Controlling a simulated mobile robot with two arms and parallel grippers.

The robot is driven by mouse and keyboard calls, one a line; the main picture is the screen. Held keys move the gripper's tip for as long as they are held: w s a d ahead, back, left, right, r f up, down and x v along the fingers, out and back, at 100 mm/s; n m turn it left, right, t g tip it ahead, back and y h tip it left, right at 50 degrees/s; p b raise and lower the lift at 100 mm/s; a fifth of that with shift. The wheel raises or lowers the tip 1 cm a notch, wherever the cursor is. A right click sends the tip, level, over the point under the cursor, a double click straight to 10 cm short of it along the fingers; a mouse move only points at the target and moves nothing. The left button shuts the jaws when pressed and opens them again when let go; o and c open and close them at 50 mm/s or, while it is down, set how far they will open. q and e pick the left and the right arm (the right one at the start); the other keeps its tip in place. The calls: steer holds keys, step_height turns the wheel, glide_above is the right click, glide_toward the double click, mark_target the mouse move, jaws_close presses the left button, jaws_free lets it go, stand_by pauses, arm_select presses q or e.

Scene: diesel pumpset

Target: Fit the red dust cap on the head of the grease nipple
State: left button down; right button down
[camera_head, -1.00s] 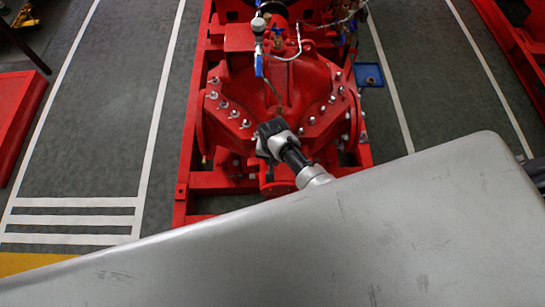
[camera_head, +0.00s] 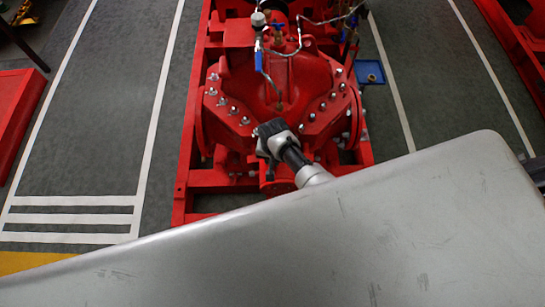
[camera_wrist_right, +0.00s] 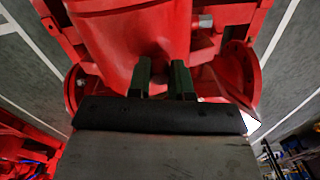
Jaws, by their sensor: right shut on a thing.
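My right gripper (camera_head: 268,128) is a black head at the end of the grey arm, over the front of the red pump casing (camera_head: 255,90). In the right wrist view its two dark fingers (camera_wrist_right: 162,80) stand close together in front of the red casing. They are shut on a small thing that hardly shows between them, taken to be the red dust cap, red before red. I cannot make out the grease nipple in either view. My left gripper is not in view.
Studs with nuts line both casing flanges. A blue tray (camera_head: 370,73) with a small item sits at the right.

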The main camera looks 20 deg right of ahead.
steer(key=shift+f, duration=0.3)
steer(key=c, duration=0.9)
jaws_free()
steer(key=shift+c, duration=0.2)
step_height(320, 180, up, 11)
steer(key=p, duration=0.1)
steer(key=shift+s+d+f, duration=0.1)
steer(key=shift+d, duration=0.05)
